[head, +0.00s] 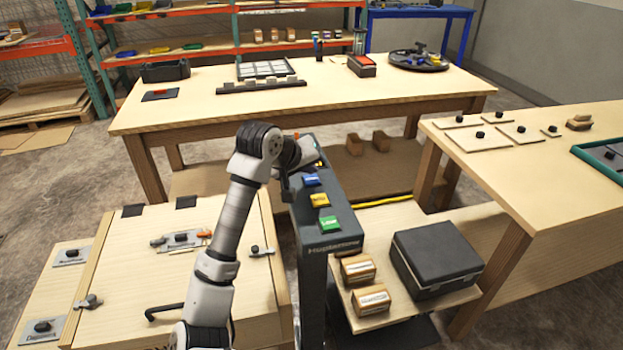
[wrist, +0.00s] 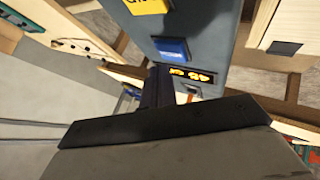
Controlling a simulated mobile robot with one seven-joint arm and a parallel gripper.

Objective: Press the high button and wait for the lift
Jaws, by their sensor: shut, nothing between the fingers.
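A dark grey console column (head: 335,262) stands at the centre of the head view. Its top carries a blue button (head: 312,180), a yellow button (head: 319,200) and a green button (head: 330,223) in a row; I cannot surely read their labels. In the wrist view the blue button (wrist: 172,48) and part of the yellow button (wrist: 147,5) show, beside a small display (wrist: 190,75) with orange characters. My gripper (wrist: 157,72) is shut and empty, its tips near the display and the blue button. Contact cannot be told. In the head view my arm partly hides the console's far end.
A low platform (head: 435,309) right of the console bears a dark case (head: 437,257) and two small cartons (head: 358,269). A long wooden table (head: 210,112) stands behind, another table (head: 560,160) at right. A low panel with handles (head: 125,285) is at left.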

